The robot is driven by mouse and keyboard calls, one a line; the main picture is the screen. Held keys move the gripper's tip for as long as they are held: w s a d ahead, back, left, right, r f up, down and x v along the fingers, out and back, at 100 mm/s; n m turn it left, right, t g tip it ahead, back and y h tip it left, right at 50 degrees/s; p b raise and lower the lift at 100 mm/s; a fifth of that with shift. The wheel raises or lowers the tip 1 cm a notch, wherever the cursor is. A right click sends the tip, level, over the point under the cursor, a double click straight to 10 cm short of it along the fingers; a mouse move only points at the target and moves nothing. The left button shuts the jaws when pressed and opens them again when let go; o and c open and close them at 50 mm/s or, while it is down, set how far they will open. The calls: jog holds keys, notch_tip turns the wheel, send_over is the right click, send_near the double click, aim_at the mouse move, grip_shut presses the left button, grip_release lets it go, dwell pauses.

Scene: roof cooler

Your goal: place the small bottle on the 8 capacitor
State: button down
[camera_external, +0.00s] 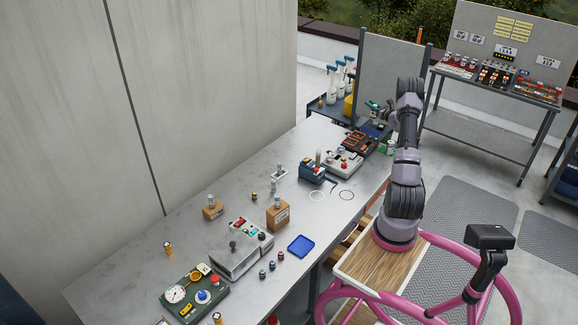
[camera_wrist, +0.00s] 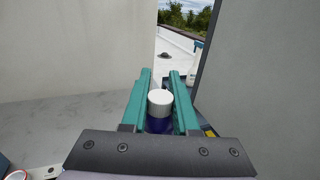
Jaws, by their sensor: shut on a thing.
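My gripper (camera_wrist: 160,82) has teal fingers and is shut on a small bottle (camera_wrist: 160,102) with a white cap and a dark blue-purple body, upright between the fingers in the wrist view. In the external view my gripper (camera_external: 374,106) is raised above the far end of the long grey table (camera_external: 150,262); the bottle cannot be made out there. Several small metal-topped cylinders stand on the table: one on a cardboard box (camera_external: 277,215), one on a smaller box (camera_external: 212,211) and one on a white bracket (camera_external: 280,175). I cannot read an 8 on any, so I cannot tell which is the 8 capacitor.
Devices stand along the table: a green gauge box (camera_external: 190,296), a grey box (camera_external: 240,252), a blue unit (camera_external: 312,172) and a white unit (camera_external: 344,163). A blue tray (camera_external: 301,246) lies near the front edge. A grey panel (camera_external: 388,68) rises beyond my gripper.

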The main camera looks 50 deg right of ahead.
jog(key=s+d+m+g+h, duration=0.1)
jog(key=s+d+h, duration=0.1)
jog(key=s+d, duration=0.7)
notch_tip(320, 180, down, 15)
jog(key=s+a, duration=0.1)
jog(key=a, duration=0.1)
jog(key=shift+s, duration=0.3)
jog(key=shift+f, duration=0.15)
jog(key=c, duration=0.7)
grip_release()
jog(key=v, duration=1.2)
